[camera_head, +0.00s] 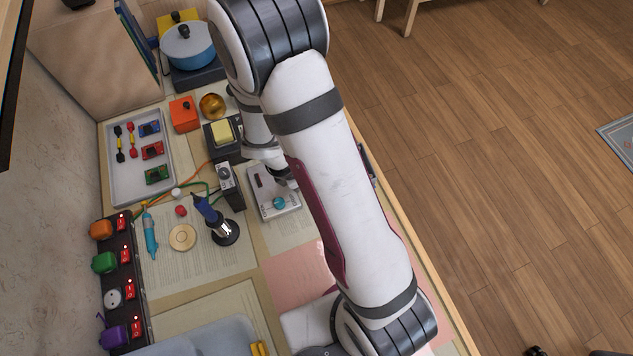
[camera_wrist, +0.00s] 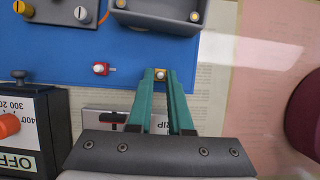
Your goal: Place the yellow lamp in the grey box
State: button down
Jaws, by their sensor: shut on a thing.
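The yellow lamp (camera_wrist: 160,74), a small yellowish piece with a pale round top, is between the tips of my teal-fingered gripper (camera_wrist: 161,81) in the wrist view. The gripper is shut on it, over or at the blue board (camera_wrist: 60,65); the exact height is unclear. The grey box (camera_wrist: 157,19) is just beyond the fingertips at the top of the wrist view, cut off by the frame edge.
A red lamp with a white top (camera_wrist: 100,69) is on the blue board left of my fingers. A black box with an orange knob (camera_wrist: 8,126) is at lower left. In the head view, a soldering iron (camera_head: 213,215) and white device (camera_head: 262,184) are left of my arm.

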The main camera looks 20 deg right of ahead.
jog(key=shift+r, duration=0.1)
jog(key=shift+r, duration=0.3)
jog(key=r, duration=0.4)
jog(key=shift+s+d, duration=0.25)
jog(key=shift+d, duration=0.15)
jog(key=s+d+r, duration=0.3)
jog(key=s+d, duration=0.1)
jog(key=d, duration=0.3)
jog(key=s+d+r, duration=0.4)
jog(key=d, duration=0.4)
jog(key=shift+m, duration=0.5)
jog(key=w+a+f, duration=0.2)
jog(key=w, duration=0.1)
jog(key=w+a+f, duration=0.2)
jog(key=w, duration=0.1)
jog(key=w+a+f, duration=0.2)
jog(key=w+f, duration=0.1)
jog(key=shift+a, duration=0.25)
notch_tip(320, 180, down, 3)
jog(key=shift+w+a+f+g, duration=0.1)
jog(key=shift+f+g, duration=0.05)
jog(key=shift+g, duration=0.15)
jog(key=shift+f, duration=0.45)
